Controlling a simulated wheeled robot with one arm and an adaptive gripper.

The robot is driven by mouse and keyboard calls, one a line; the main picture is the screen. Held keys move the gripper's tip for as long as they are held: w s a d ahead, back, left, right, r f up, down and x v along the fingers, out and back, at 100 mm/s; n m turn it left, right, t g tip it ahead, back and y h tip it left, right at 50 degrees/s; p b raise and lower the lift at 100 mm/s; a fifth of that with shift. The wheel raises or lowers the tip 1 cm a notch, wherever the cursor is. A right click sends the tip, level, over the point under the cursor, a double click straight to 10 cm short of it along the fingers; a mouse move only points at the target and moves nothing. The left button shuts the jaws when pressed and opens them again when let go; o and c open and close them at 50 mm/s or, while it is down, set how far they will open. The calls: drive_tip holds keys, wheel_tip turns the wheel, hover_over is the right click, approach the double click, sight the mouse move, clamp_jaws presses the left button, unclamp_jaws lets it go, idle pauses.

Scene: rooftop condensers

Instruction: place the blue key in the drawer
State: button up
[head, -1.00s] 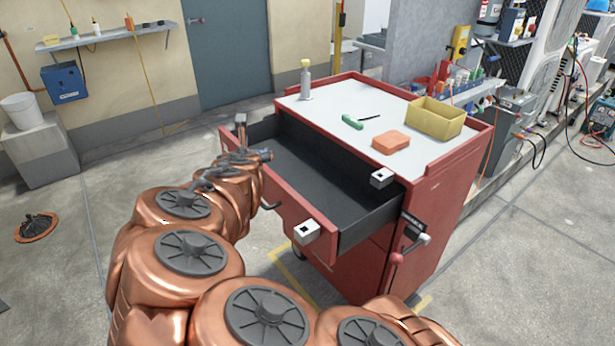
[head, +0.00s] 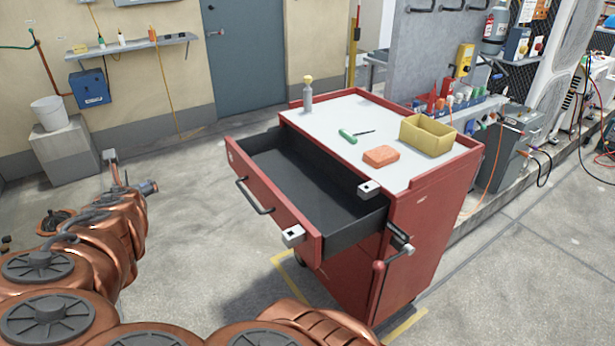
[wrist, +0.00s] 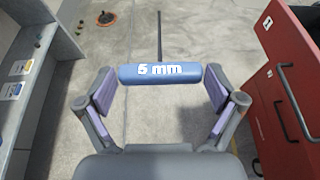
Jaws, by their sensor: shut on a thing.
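The blue key (wrist: 150,76) has a blue handle marked "5 mm" and a thin dark shaft pointing away from me in the wrist view. My gripper (wrist: 160,84) is shut on its handle, one finger at each end. In the head view my arm's end is at the left, apart from the drawer, and I cannot make out the key there. The drawer (head: 262,198) of the red cabinet is pulled open, with a dark interior that looks empty. Red fronts with dark handles also show at the right of the wrist view (wrist: 272,112).
On the cabinet top (head: 330,110) are a yellow bin (head: 427,137), an orange block (head: 380,156), a green-handled tool (head: 348,136) and a grey bottle with a yellow cap (head: 308,97). Whitish blocks sit at the drawer's right corner (head: 293,236) and cabinet edge (head: 368,189). Open floor lies left of the cabinet.

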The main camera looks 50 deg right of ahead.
wheel_tip(320, 180, up, 7)
drive_tip(key=p, duration=0.6)
drive_tip(key=s+d+f+m+g+h, duration=0.25)
drive_tip(key=s+d+m+g, duration=0.35)
drive_tip(key=d, duration=0.7)
drive_tip(key=s+d+f+m+g+h, duration=0.1)
drive_tip(key=s+d+m+g+h, duration=0.2)
drive_tip(key=s+d, duration=0.7)
drive_tip(key=s+d+f+m+g, duration=0.2)
drive_tip(key=s+d+m+g, duration=0.4)
drive_tip(key=s+d, duration=1)
drive_tip(key=s+m+y, duration=0.1)
drive_tip(key=s+m, duration=0.1)
drive_tip(key=shift+s+m, duration=0.3)
drive_tip(key=shift+m, duration=0.1)
drive_tip(key=shift+r, duration=0.1)
